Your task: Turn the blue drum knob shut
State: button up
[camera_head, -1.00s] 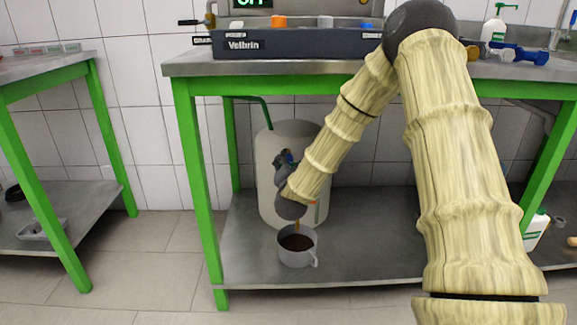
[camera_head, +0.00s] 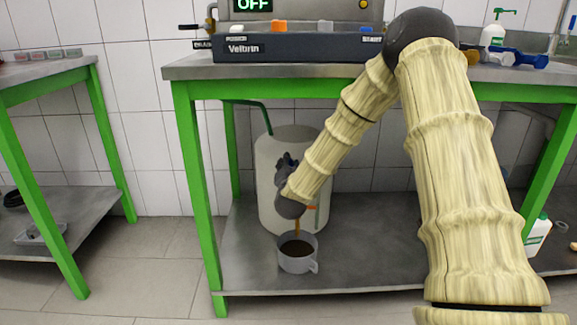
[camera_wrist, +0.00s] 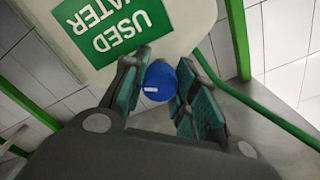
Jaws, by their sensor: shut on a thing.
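The pale drum (camera_head: 277,160) stands on the lower shelf under the bench. In the wrist view its wall (camera_wrist: 180,25) carries a green "USED WATER" label. The blue drum knob (camera_wrist: 158,82) is between the fingers of my gripper (camera_wrist: 160,92), which are shut on it. A white mark shows on the knob. In the head view my gripper (camera_head: 287,172) is at the drum's front and my wrist hides the knob. A brown stream falls from there into a grey cup (camera_head: 298,265) with dark liquid in it.
Green bench legs (camera_head: 196,200) stand left and right of the shelf. A green hose (camera_head: 262,112) hangs behind. A white bottle (camera_head: 538,233) stands at right.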

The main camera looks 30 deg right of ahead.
jog(key=shift+r+n+p, duration=0.1)
jog(key=shift+n+p, duration=0.2)
jog(key=shift+p, duration=0.35)
jog(key=shift+r+n+p, duration=0.1)
jog(key=shift+n+p, duration=0.3)
jog(key=shift+p, duration=0.5)
jog(key=n+p, duration=0.3)
jog(key=p, duration=0.1)
jog(key=shift+p, duration=0.35)
jog(key=n+p, duration=0.4)
jog(key=p, duration=0.1)
jog(key=n+p, duration=0.4)
jog(key=shift+s, duration=0.1)
jog(key=n+p, duration=0.1)
jog(key=n, duration=0.1)
jog(key=n+p, duration=0.2)
jog(key=n, duration=0.1)
jog(key=shift+f+n, duration=0.25)
jog(key=shift+n, duration=0.05)
jog(key=n+p, duration=0.1)
jog(key=n, duration=0.4)
jog(key=shift+n+p, duration=0.3)
jog(key=shift+p, duration=0.05)
jog(key=shift+d+f, duration=0.1)
